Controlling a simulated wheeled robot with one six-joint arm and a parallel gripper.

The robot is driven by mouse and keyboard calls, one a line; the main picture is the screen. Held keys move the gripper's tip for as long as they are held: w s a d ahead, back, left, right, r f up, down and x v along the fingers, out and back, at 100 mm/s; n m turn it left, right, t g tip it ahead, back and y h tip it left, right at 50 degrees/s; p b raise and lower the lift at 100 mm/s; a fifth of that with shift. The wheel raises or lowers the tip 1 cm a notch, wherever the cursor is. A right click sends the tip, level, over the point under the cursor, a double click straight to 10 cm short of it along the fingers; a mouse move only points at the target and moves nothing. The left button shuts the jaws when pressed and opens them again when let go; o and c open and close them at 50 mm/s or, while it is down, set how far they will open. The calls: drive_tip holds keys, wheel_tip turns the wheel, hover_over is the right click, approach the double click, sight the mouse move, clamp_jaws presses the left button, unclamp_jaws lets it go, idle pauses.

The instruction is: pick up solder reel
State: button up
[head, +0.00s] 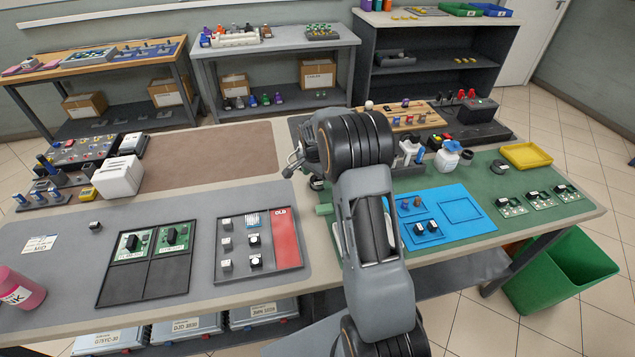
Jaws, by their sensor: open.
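My gripper (293,163) is at the left end of my arm, above the seam between the brown mat and the green mat. It is small in the picture, its fingers point left and down, and nothing shows between them. I cannot make out a solder reel for certain. Another small dark and white item (317,184) lies just below and right of my gripper, partly hidden by my arm. My arm also hides part of the green mat.
The brown mat (220,155) is clear. A white box (119,176) and racks stand to its left. A board tray (148,277) and a parts tray (285,235) lie in front. Right are a blue mat (461,208), white bottle (449,158), yellow tray (527,155) and green bin (565,270).

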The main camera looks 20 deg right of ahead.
drive_tip(key=shift+d+f, duration=0.15)
drive_tip(key=shift+f, duration=0.9)
drive_tip(key=shift+c, duration=0.2)
drive_tip(key=c, duration=1)
drive_tip(key=shift+r, duration=0.1)
